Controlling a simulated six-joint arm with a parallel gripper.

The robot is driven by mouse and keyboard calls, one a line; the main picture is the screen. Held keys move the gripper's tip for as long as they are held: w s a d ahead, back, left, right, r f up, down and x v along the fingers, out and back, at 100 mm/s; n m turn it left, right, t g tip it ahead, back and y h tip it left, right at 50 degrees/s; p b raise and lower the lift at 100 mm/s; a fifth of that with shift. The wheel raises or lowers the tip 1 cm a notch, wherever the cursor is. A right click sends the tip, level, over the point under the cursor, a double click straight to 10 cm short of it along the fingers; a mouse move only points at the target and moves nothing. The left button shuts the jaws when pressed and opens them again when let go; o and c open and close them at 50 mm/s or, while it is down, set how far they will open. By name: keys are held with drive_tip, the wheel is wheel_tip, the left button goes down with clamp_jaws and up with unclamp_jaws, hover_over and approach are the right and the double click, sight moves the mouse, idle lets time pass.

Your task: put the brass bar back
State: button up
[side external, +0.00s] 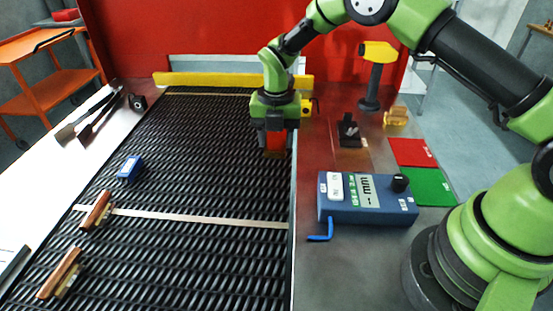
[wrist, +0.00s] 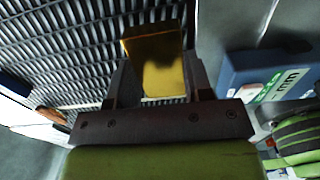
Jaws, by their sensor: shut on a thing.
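The brass bar (wrist: 154,62) is between the two fingers of my gripper (wrist: 160,88) in the wrist view, with a bright gold face toward the camera. My gripper is shut on it. In the side external view my gripper (side external: 274,138) points down over the right edge of the black mesh belt (side external: 190,180). The bar's lower part (side external: 276,143) shows reddish between the fingers there. I cannot tell whether its lower end touches the belt.
A blue meter box (side external: 345,210) with a blue crank stands right of the belt. Behind it are red and green pads (side external: 412,152), a small brass-coloured block (side external: 396,117) and a yellow-headed stand (side external: 372,85). A blue block (side external: 130,168) and two wooden-handled brushes (side external: 96,211) lie at left.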

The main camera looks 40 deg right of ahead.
sight(276, 167)
drive_tip(key=shift+f, duration=2.9)
drive_tip(key=shift+f, duration=0.1)
drive_tip(key=o, duration=1.3)
drive_tip(key=shift+o, duration=0.2)
